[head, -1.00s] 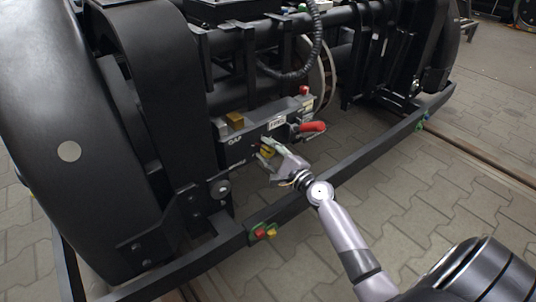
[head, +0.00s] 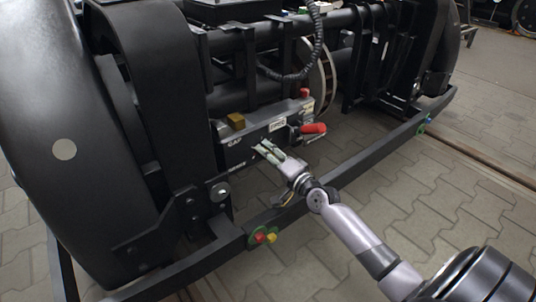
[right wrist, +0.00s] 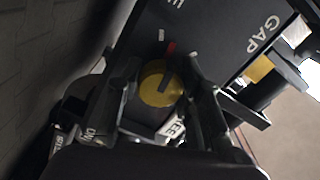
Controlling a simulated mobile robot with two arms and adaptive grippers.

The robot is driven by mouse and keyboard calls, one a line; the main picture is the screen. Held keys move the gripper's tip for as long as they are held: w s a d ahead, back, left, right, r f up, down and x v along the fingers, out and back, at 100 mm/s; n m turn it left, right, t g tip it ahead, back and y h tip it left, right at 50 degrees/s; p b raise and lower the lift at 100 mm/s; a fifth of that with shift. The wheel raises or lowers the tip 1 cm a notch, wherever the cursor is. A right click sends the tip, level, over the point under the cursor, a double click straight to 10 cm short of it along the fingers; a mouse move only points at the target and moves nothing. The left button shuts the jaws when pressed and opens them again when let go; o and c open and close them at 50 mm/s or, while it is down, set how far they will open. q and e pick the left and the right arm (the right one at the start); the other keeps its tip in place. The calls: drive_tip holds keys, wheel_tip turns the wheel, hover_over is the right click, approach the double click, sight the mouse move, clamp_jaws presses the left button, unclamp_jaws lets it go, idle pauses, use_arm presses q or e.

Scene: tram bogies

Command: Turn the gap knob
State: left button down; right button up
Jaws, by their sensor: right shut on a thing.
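My right gripper (right wrist: 163,92) is shut on the knob, one finger on each side. In the head view my right gripper (head: 266,149) is at the front of the caliper unit (head: 262,127) and hides the knob. My left gripper is not in view.
A red lever (head: 313,128) sticks out just right of the gripper, and a yellow-brown block (head: 236,120) sits on top of the unit. Open paving lies in front.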

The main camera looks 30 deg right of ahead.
drive_tip(key=shift+a+f+n+p, duration=0.1)
drive_tip(key=shift+n+p, duration=0.25)
drive_tip(key=shift+n, duration=1.05)
drive_tip(key=o, duration=1.2)
drive_tip(key=s, duration=0.8)
drive_tip(key=s+d, duration=0.1)
drive_tip(key=s, duration=0.3)
